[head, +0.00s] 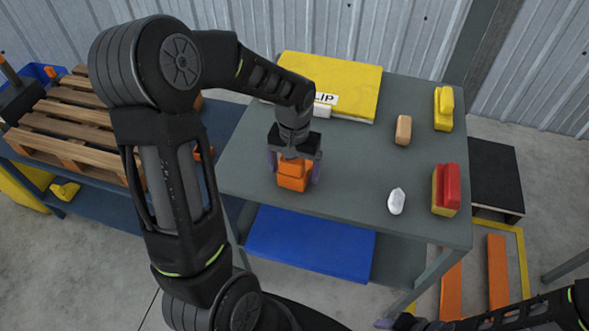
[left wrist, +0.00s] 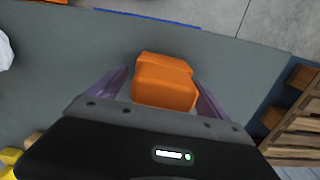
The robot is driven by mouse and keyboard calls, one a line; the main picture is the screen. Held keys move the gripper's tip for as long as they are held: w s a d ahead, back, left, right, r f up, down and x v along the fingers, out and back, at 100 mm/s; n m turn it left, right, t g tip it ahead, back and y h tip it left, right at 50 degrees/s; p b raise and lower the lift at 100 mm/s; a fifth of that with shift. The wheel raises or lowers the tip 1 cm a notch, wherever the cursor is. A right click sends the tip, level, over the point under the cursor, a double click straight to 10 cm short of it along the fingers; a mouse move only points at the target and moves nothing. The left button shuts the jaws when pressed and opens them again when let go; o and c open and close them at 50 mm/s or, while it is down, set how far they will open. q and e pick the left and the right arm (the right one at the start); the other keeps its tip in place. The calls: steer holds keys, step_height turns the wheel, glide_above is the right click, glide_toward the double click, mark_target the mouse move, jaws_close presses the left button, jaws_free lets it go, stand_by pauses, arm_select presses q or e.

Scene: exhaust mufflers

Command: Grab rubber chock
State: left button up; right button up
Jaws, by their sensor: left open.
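An orange block, likely the rubber chock (head: 293,175), sits on the grey table (head: 345,180) near its left front. My left gripper (head: 294,177) is over it, pointing down, with one finger on each side. In the left wrist view the orange chock (left wrist: 165,82) lies between the two purple fingers (left wrist: 160,92), with a visible gap at each side. The left gripper is open. Part of my right arm shows at the lower right of the head view, with a purple fingertip (head: 384,323) at the bottom edge; its jaws cannot be made out.
On the table are a yellow sign (head: 345,80), a tan block (head: 403,130), a yellow block (head: 443,108), a red and yellow block (head: 446,190) and a white lump (head: 396,201). A wooden pallet (head: 75,130) stands left. A blue panel (head: 310,243) lies below.

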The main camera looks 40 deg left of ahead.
stand_by(0.3)
arm_select(q)
steer(key=c, duration=1.8)
